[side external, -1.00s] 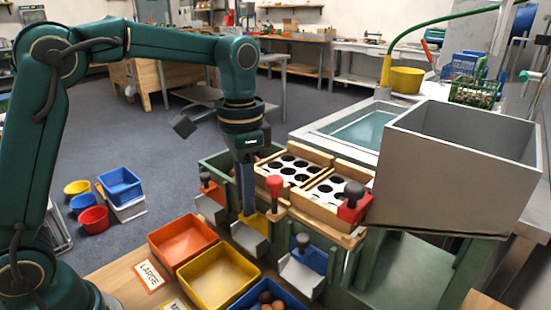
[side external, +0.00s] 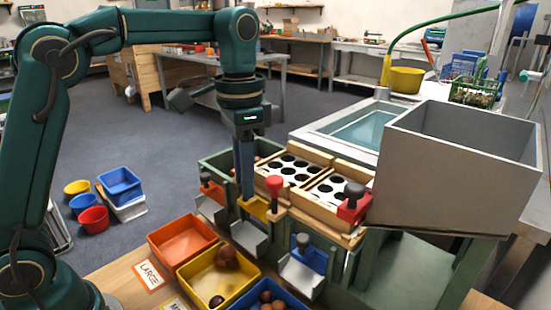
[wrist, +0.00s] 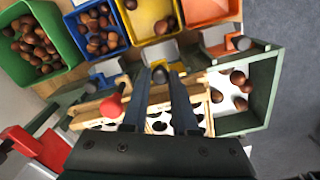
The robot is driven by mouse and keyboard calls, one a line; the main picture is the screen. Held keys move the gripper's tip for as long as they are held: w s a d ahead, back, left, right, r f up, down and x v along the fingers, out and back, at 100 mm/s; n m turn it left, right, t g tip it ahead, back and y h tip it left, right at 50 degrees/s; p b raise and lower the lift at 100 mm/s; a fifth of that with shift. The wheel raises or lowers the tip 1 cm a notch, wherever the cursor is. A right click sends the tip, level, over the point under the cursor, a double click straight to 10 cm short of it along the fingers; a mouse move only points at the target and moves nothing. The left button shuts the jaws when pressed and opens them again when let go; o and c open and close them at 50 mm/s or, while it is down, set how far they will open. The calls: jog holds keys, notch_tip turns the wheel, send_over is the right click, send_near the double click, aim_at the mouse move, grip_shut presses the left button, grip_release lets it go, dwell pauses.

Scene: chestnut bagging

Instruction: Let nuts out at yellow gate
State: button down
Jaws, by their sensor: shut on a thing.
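My gripper (side external: 247,196) points down at the front of the sorter, shut on the dark knob of the yellow gate (side external: 258,208). The knob (wrist: 160,75) shows between the two fingers in the wrist view. The gate is raised above its grey chute (side external: 250,237). The yellow bin (side external: 236,289) below holds a few brown chestnuts (side external: 226,259). The gate's lower edge is partly hidden.
An orange bin (side external: 182,238) stands left and looks empty. A blue bin (wrist: 90,20) and a green bin (wrist: 64,76) hold chestnuts. A red knob (side external: 275,182) rises close beside my gripper. Chestnuts lie in the sorter's green end compartment (wrist: 265,98). A large grey hopper (side external: 450,180) stands right.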

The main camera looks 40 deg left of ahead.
jog(key=shift+r, duration=0.25)
jog(key=c, duration=0.7)
grip_release()
jog(key=shift+w+r, duration=0.1)
jog(key=shift+r, duration=2.4)
